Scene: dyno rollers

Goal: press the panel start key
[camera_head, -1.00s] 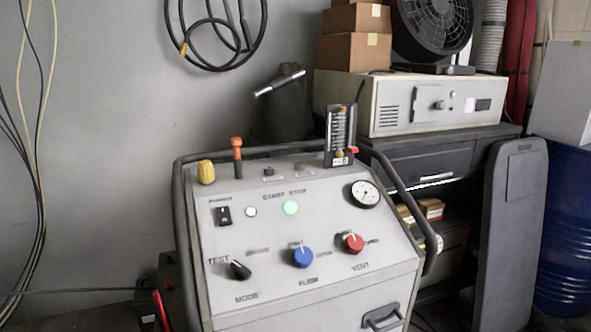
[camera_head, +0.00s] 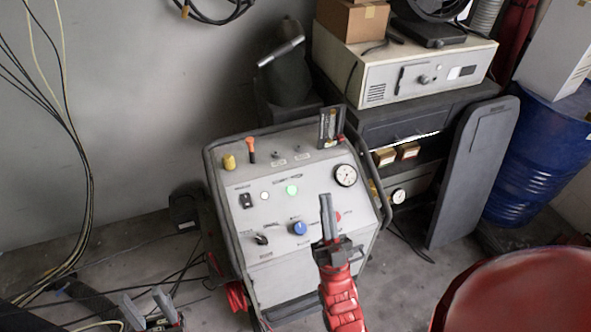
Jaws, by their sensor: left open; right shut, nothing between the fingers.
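The grey panel (camera_head: 270,212) sits on a wheeled cart. It carries a green lit button (camera_head: 291,190), a small white button (camera_head: 265,196), a black rocker switch (camera_head: 246,201), a black mode knob (camera_head: 261,240), a blue knob (camera_head: 298,228) and a red knob (camera_head: 338,216). The labels are too small to read, so I cannot tell which is the start key. My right gripper (camera_head: 326,205) is shut and empty, in front of the panel's right part, partly hiding the red knob. My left gripper (camera_head: 148,302) is open and empty at lower left, away from the panel.
A black tube frame (camera_head: 214,178) surrounds the panel. A round gauge (camera_head: 345,175) is at its upper right. A blue drum (camera_head: 535,150) and a grey board (camera_head: 470,180) stand right. A red rounded object (camera_head: 520,295) fills the lower right. Cables hang left.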

